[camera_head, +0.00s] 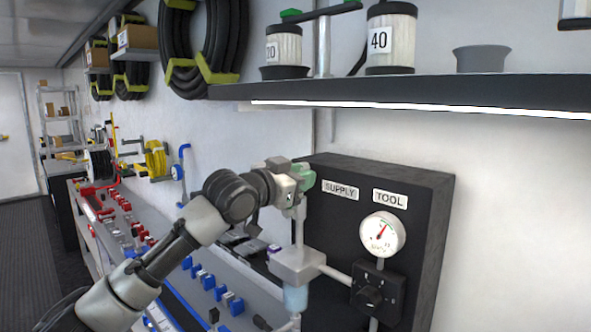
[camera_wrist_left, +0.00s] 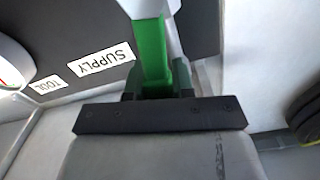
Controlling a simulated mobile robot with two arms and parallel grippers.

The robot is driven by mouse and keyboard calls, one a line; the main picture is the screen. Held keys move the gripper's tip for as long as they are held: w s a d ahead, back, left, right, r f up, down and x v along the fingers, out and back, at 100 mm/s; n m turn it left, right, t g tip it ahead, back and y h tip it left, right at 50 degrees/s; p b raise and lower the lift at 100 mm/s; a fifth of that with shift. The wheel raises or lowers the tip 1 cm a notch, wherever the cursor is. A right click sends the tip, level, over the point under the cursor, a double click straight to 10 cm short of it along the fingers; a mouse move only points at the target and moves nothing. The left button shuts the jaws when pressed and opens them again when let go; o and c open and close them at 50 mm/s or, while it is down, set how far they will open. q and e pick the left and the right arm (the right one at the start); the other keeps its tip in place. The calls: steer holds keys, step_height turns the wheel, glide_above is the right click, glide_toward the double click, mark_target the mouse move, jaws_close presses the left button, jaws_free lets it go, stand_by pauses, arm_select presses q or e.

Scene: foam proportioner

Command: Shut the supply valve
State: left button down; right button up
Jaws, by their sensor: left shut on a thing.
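The supply valve's green handle (camera_head: 304,176) is at the upper left of the black panel (camera_head: 432,200), beside the SUPPLY label (camera_head: 341,190). My left gripper (camera_head: 288,184) reaches it from the left and hides part of it. In the left wrist view, the green handle (camera_wrist_left: 150,45) runs up from between the two dark fingers of my left gripper (camera_wrist_left: 156,82), which is shut on it. A pale pipe (camera_head: 299,228) drops below the handle to a grey block (camera_head: 297,263). The handle's exact angle is hard to tell. My right gripper is not in view.
A gauge (camera_head: 382,235) and a black knob (camera_head: 370,296) sit under the TOOL label (camera_head: 390,198). A shelf (camera_head: 430,92) with canisters overhangs the panel. A bench (camera_head: 180,290) with several red and blue fittings runs along the wall. The floor (camera_head: 25,240) at left is clear.

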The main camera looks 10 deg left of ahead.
mark_target(335, 216)
arm_select(q)
steer(key=m, duration=0.1)
steer(key=d+m+p, duration=0.1)
steer(key=s+m, duration=0.1)
steer(key=shift+d+f+p, duration=0.25)
steer(key=shift+d+p, duration=0.05)
steer(key=shift+s+d+f+m+p, duration=0.3)
steer(key=shift+d+f+m+p, duration=0.1)
steer(key=shift+m, duration=0.4)
steer(key=m, duration=0.1)
steer(key=d+f+m+p, duration=0.1)
steer(key=shift+s+f+m, duration=0.1)
steer(key=shift+s+m, duration=0.25)
steer(key=shift+m, duration=0.05)
steer(key=m, duration=0.1)
steer(key=f+m, duration=0.1)
steer(key=d+p, duration=0.1)
steer(key=shift+s+f+m, duration=0.25)
steer(key=shift+f+m, duration=0.05)
steer(key=shift+m, duration=0.1)
steer(key=f+m, duration=0.1)
steer(key=f+m+p, duration=0.1)
steer(key=m, duration=0.1)
steer(key=shift+s+d, duration=0.2)
steer(key=shift+f+m+p, duration=0.35)
steer(key=shift+f+m, duration=0.4)
steer(key=shift+m, duration=0.35)
steer(key=shift+f, duration=0.1)
